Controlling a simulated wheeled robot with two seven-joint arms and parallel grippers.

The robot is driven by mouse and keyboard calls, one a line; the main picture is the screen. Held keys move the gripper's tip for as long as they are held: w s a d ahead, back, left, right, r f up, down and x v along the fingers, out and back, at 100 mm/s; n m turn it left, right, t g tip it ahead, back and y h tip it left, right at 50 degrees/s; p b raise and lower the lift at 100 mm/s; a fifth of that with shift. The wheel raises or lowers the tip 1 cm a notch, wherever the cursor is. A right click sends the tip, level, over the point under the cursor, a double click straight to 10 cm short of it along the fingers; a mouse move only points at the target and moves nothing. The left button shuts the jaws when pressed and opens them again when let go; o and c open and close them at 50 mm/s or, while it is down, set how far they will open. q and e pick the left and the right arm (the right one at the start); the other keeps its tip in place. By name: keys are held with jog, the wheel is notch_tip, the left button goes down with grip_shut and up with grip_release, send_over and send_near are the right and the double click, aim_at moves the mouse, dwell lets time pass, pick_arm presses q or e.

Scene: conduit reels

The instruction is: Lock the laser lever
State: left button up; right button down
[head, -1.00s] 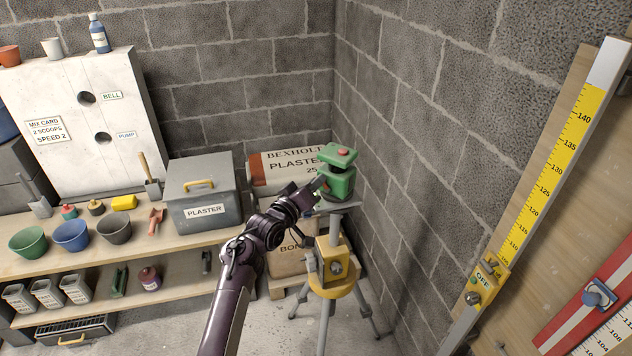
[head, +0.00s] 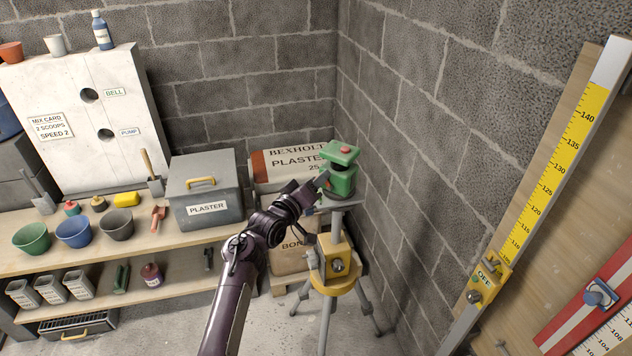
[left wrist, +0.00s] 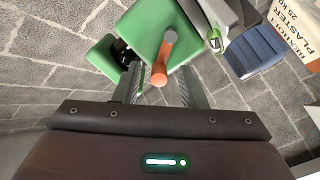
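The green laser (head: 338,182) stands on a grey plate on top of the tripod (head: 335,225), in the corner. A small red part (head: 345,149) sits on its top. In the left wrist view the laser's green top (left wrist: 150,28) carries an orange-red lever (left wrist: 162,62) with rounded ends. My left gripper (head: 318,187) is at the laser's left side. In the left wrist view its two grey fingers (left wrist: 160,88) are apart, with the lever's near end between them and no clear contact. Whether the lever is locked cannot be told. My right gripper is in neither view.
A yellow clamp block (head: 336,262) with a knob is on the tripod. Plaster sacks (head: 275,165) are stacked behind it. A grey plaster box (head: 203,195) stands on the shelf at left. Block walls are close behind and right; a yellow measuring staff (head: 540,200) leans at right.

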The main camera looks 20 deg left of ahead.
pick_arm(q)
jog(key=b+v, duration=0.2)
jog(key=v, duration=0.5)
jog(key=shift+s, duration=0.4)
jog(key=shift+a, duration=0.1)
